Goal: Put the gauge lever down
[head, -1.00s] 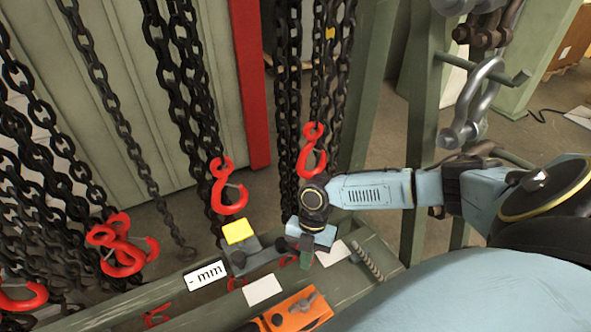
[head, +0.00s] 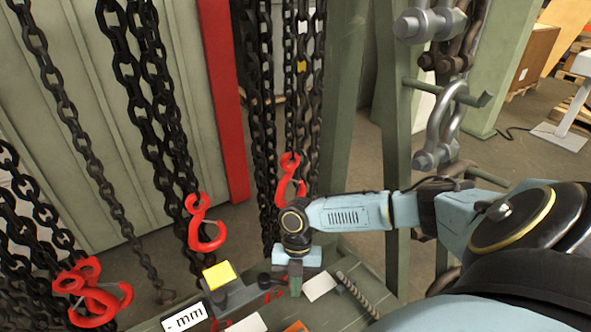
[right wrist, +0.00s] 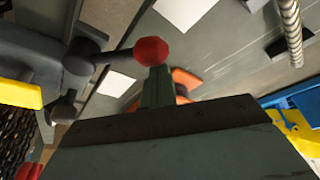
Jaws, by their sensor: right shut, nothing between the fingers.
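The gauge has a yellow-topped block (head: 219,276) and a white plate marked "mm" (head: 184,318), low in the head view. Its dark lever (head: 250,290) reaches right from the block toward my right gripper. In the right wrist view the lever (right wrist: 108,58) lies roughly level and ends in a red knob (right wrist: 151,50). My right gripper (head: 296,284) is shut and empty; its green fingertips (right wrist: 157,85) show close beside the knob in the wrist view. I cannot tell whether they touch it. My left gripper is out of view.
Black chains with red hooks (head: 206,235) hang behind and left of the gauge. Steel shackles (head: 440,130) hang on a rack at the right. White cards (head: 320,286) and a ribbed rod (head: 357,294) lie on the green bench.

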